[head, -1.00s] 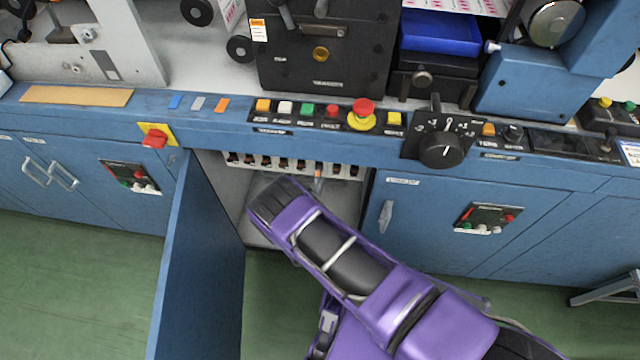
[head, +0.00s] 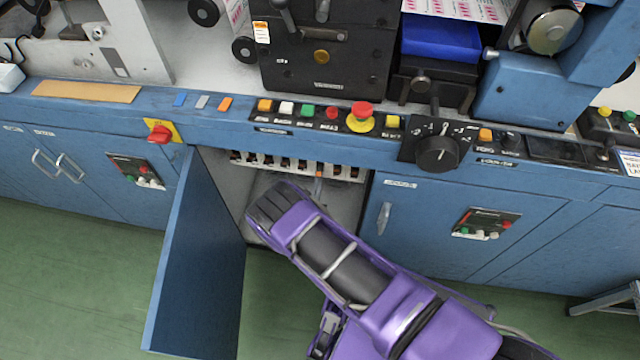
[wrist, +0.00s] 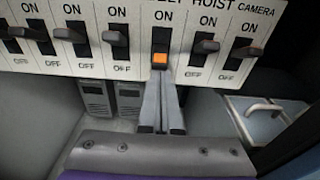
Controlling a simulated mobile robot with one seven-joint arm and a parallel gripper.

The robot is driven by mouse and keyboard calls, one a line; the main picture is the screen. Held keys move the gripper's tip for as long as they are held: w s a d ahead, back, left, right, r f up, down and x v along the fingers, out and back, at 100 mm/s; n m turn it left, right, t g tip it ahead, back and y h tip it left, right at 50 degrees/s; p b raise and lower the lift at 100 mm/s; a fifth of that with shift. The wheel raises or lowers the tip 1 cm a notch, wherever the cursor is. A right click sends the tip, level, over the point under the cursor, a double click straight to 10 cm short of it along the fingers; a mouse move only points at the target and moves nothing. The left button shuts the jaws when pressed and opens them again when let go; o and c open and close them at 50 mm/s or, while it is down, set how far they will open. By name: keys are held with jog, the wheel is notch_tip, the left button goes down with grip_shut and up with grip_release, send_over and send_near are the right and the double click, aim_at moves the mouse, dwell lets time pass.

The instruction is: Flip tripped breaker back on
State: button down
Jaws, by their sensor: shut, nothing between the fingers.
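The breaker row (head: 300,168) sits inside the open cabinet, under the console edge. In the wrist view its white panel (wrist: 90,66) has ON printed above and OFF below each black switch. One breaker has an orange toggle (wrist: 160,58), unlike its black-levered neighbours. Its orange face shows low in its slot, and its OFF label is hidden behind my fingers. My gripper (wrist: 163,76) is shut and empty, with its fingertips just below the orange toggle. I cannot tell whether they touch it. In the head view my wrist hides part of the cabinet.
The open blue cabinet door (head: 200,255) stands left of my arm. A closed door with a handle (head: 384,217) is on the right. The console above carries a red emergency button (head: 362,112) and a black rotary knob (head: 437,154). Green floor is clear on the left.

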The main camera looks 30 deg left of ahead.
aim_at(319, 176)
jog(key=r+g+p, duration=0.1)
jog(key=g+p, duration=0.1)
jog(key=r+g+h+p, duration=0.1)
jog(key=r+g+p, duration=0.1)
jog(key=shift+s+d, duration=0.1)
jog(key=shift+s, duration=0.1)
jog(key=shift+s+f+g, duration=0.1)
jog(key=shift+f+g, duration=0.2)
jog(key=shift+r, duration=0.1)
jog(key=shift+r+p, duration=0.6)
jog(key=shift+r, duration=0.1)
